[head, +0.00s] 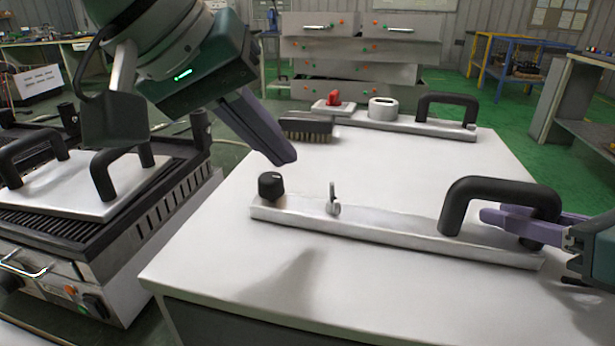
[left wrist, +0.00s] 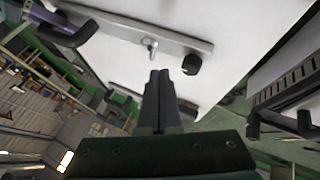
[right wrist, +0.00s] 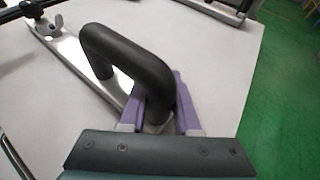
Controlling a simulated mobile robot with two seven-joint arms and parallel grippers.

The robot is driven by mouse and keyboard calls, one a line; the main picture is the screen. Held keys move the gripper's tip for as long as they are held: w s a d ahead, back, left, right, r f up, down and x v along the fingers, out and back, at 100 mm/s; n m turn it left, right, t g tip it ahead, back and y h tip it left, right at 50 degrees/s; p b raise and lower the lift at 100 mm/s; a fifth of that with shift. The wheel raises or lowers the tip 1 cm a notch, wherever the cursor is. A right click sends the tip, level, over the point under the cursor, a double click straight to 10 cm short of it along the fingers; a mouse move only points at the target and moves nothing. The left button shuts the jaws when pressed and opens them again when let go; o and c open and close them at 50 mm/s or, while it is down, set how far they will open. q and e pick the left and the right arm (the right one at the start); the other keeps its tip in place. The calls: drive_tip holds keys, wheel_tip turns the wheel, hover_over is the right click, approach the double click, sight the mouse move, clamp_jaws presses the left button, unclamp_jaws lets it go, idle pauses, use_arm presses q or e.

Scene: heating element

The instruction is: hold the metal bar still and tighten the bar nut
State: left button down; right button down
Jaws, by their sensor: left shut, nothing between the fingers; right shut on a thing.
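The metal bar (head: 390,228) lies flat on the white table, with a black arched handle (head: 478,200) at its right end and a black knob (head: 270,186) at its left end. The bar nut, a small wing nut (head: 333,200), stands on the bar right of the knob; it also shows in the left wrist view (left wrist: 150,46). My left gripper (head: 286,160) is shut and empty, above the table just behind the knob, apart from nut and bar. My right gripper (head: 490,216) is shut on the bar's handle; the right wrist view shows its fingers (right wrist: 160,112) around the handle's near leg.
A second bar with a black handle (head: 447,107) lies at the table's back, near a brush (head: 306,128), a white ring-shaped part (head: 383,108) and a red knob (head: 334,97). A grill (head: 110,225) stands left of the table. The table's middle is clear.

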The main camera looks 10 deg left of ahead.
sight(308, 209)
use_arm(q)
drive_tip(key=x, duration=0.7)
drive_tip(key=shift+w+d+f, duration=0.1)
drive_tip(key=shift+w+f, duration=0.05)
drive_tip(key=shift+f, duration=0.15)
